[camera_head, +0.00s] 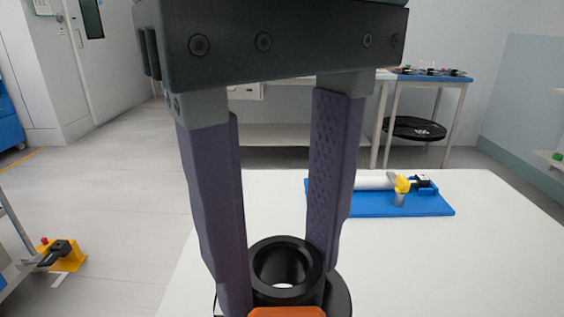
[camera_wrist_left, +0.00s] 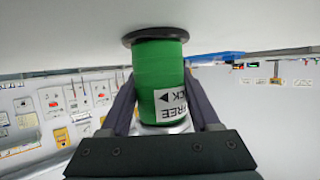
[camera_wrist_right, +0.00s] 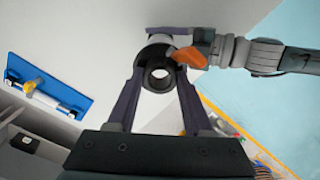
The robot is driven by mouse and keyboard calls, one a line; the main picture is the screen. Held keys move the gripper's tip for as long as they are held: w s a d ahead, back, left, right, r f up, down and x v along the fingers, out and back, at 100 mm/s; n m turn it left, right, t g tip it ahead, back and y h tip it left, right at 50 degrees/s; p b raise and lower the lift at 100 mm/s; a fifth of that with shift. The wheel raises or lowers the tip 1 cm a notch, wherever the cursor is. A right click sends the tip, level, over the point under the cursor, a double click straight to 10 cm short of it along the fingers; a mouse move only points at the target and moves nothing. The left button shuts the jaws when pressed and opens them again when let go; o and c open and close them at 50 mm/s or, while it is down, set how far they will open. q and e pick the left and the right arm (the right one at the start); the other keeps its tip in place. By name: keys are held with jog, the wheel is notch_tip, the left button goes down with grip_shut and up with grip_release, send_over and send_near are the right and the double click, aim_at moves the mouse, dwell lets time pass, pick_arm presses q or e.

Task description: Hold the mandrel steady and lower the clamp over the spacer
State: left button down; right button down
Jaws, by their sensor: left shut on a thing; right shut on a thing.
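The clamp, a black ring (camera_head: 286,266) with an orange lever (camera_head: 288,312), sits between the fingertips of my right gripper (camera_head: 278,262), which is shut on it. A wider black rim (camera_head: 340,296) shows below the ring. In the left wrist view the green mandrel (camera_wrist_left: 158,72), with a white "FREE" label and a black end flange (camera_wrist_left: 155,36), is between the fingers of my left gripper (camera_wrist_left: 160,105). I cannot make out the spacer. How far the clamp is above the mandrel is hidden.
A blue board (camera_head: 430,206) with a white roller and yellow knob lies on the white table (camera_head: 470,260) at the back. Free table lies to the right. A far table (camera_head: 435,78) and a yellow device (camera_head: 66,256) stand well away.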

jog(key=shift+s+f, duration=0.1)
jog(key=shift+f, duration=0.35)
jog(key=shift+f, duration=3.8)
dwell(0.5)
jog(key=shift+c, duration=1.1)
grip_release()
notch_tip(320, 180, up, 12)
pick_arm(q)
jog(key=shift+c, duration=0.2)
grip_release()
